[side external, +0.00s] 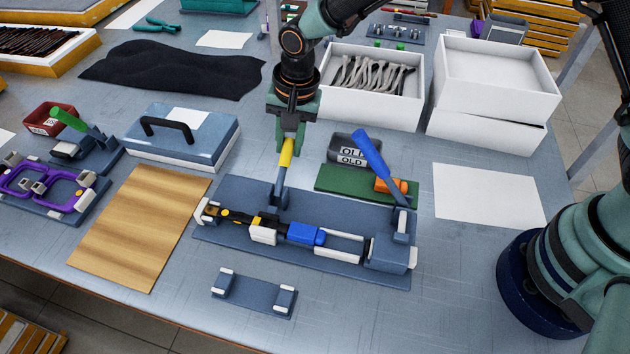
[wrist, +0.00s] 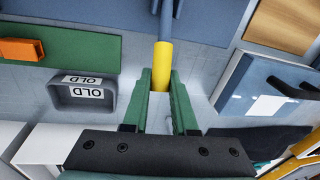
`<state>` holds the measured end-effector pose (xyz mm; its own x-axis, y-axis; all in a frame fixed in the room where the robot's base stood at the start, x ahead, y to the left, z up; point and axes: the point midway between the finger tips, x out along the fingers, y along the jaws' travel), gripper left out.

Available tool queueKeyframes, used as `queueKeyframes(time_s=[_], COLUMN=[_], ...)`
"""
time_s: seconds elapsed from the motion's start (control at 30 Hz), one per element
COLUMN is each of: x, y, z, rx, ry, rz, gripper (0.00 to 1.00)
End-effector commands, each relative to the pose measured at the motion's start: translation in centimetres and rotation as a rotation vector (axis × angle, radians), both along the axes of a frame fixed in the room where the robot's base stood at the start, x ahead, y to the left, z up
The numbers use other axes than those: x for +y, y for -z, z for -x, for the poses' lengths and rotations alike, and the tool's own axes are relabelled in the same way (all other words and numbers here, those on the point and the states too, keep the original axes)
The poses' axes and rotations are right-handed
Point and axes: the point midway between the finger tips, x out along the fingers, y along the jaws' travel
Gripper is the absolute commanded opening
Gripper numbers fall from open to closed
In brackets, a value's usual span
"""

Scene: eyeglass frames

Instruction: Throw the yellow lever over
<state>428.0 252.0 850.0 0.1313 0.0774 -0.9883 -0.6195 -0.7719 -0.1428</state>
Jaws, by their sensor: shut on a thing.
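The yellow lever (side external: 286,153) stands up from the blue-grey fixture (side external: 236,197), leaning slightly away from the front, with its grey lower shaft below the yellow sleeve. My gripper (side external: 290,140) is above the fixture's back edge with its green fingers shut on the upper part of the yellow lever. In the wrist view the yellow sleeve (wrist: 162,62) runs between the fingertips (wrist: 162,88). The lever's top end is hidden by the fingers in the side view.
A blue lever (side external: 371,155) rises at the fixture's right end. Behind it are a green mat (side external: 335,183), an orange block (side external: 391,186) and a grey bin marked OLD (side external: 352,159). A blue box with a black handle (side external: 190,147) stands left of my gripper.

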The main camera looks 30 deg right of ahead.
Motion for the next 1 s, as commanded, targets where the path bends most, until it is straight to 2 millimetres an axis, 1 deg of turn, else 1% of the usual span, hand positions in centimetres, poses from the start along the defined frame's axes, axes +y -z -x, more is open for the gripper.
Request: queueKeyframes(time_s=[0.63, 0.83, 1.0], x=[-0.1, 0.4, 0.5], y=[-0.1, -1.0, -1.1], z=[0.0, 0.5, 0.6], rx=[0.001, -0.024, -0.026], ry=[0.0, -0.019, -0.021], rz=[0.001, -0.013, -0.015], gripper=[0.0, 0.0, 0.0])
